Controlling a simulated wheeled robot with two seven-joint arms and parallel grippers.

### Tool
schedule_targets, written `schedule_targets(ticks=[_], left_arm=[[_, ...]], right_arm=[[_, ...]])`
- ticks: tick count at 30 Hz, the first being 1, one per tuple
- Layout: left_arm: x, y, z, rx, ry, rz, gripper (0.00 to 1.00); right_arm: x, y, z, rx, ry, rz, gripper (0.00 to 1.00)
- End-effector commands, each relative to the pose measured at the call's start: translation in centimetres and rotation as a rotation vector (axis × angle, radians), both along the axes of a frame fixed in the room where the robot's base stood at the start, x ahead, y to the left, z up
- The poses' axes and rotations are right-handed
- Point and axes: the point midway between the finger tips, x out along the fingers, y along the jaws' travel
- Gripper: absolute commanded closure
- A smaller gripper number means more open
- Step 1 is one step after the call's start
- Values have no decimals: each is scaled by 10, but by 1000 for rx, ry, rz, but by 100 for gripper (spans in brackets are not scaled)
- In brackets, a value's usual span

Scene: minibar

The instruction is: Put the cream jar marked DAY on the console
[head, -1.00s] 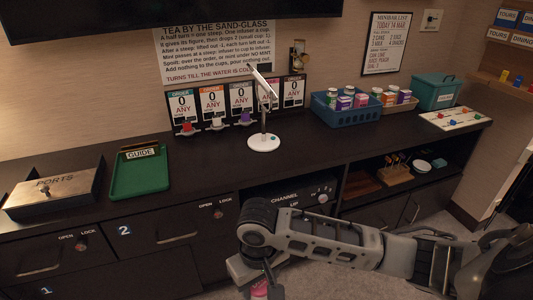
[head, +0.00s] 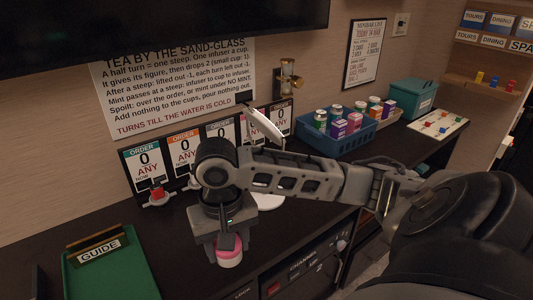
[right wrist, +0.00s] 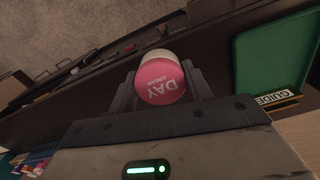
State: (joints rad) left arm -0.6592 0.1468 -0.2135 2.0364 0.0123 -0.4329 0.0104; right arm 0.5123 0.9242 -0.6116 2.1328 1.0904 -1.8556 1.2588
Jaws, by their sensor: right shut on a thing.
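The cream jar (head: 230,254) has a pink lid and a pale body. My left gripper is not in view.
A green tray (head: 140,272) with a GUIDE sign (head: 99,249) lies left of the gripper. Order cards (head: 142,170) and a red-topped item (head: 157,194) stand behind. A white lamp (head: 264,128) is partly hidden by my arm. A blue basket (head: 325,142) stands farther right.

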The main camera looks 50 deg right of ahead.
Motion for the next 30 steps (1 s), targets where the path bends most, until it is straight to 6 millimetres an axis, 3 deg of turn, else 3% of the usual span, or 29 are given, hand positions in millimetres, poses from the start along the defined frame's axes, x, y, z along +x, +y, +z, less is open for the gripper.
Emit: schedule_targets(ticks=[2,5,14,18,30], left_arm=[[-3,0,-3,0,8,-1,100],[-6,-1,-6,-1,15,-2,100],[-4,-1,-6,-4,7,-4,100],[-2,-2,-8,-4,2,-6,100],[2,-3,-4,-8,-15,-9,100]], right_arm=[[3,-7,7,-3,-1,-39,75],[18,-13,2,0,2,-54,75],[89,-34,-31,0,0,-51,75],[108,-41,-60,-1,3,-49,75],[131,-48,-94,-2,2,-46,75]])
